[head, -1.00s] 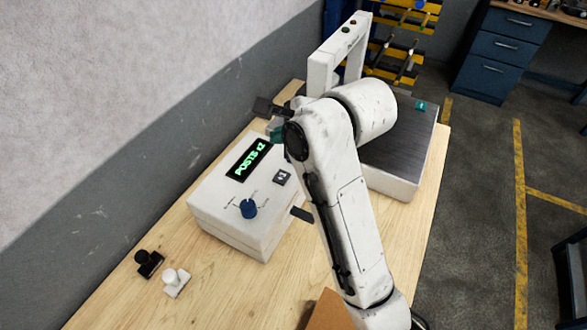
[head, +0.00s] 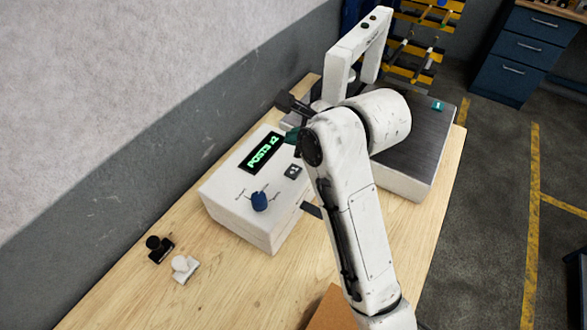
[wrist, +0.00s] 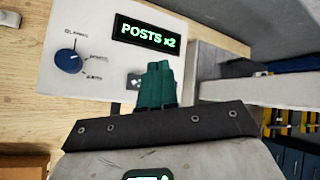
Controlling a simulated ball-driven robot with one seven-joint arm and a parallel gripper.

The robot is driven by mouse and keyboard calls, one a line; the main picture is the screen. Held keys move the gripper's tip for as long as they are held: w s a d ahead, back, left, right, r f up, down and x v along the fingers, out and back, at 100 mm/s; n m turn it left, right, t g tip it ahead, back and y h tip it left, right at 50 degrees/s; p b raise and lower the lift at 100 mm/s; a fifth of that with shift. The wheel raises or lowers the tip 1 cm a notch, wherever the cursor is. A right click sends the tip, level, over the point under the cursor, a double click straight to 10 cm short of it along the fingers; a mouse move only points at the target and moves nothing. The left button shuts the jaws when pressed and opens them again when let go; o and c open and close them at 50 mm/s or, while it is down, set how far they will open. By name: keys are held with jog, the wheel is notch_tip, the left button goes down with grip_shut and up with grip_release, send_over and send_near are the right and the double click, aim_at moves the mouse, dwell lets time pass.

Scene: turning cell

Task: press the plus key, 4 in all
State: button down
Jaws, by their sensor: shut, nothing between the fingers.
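A white control box (head: 235,205) stands on the wooden bench, with a lit display (head: 262,152) reading "POSTS x2" in green. The plus key (head: 293,171) is a small dark square with pale marks below the display's right end. In the wrist view the key (wrist: 134,81) is partly hidden by my fingers. My gripper (head: 292,136) has teal fingers held together with nothing between them. They also show in the wrist view (wrist: 159,66), pointing at the box face just right of the key. I cannot tell whether the fingertips touch the box.
A blue knob (head: 259,201) sits on the box face left of the key. A white arch (head: 343,65) and a grey-topped unit (head: 424,130) stand beyond the box. A black piece (head: 160,250) and a white piece (head: 185,269) lie on the bench in front.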

jog(key=b, duration=0.5)
send_over(296, 174)
notch_tip(296, 174, down, 5)
jog(key=shift+f, duration=1.05)
jog(key=shift+f+p, duration=0.4)
jog(key=shift+f, duration=0.45)
dwell(1.5)
jog(key=shift+r, duration=0.15)
jog(key=shift+r+p, duration=0.75)
jog(key=shift+p, duration=0.5)
notch_tip(296, 174, up, 3)
jog(key=shift+f+p, duration=0.1)
jog(key=shift+p, duration=0.9)
jog(key=shift+r, duration=1.1)
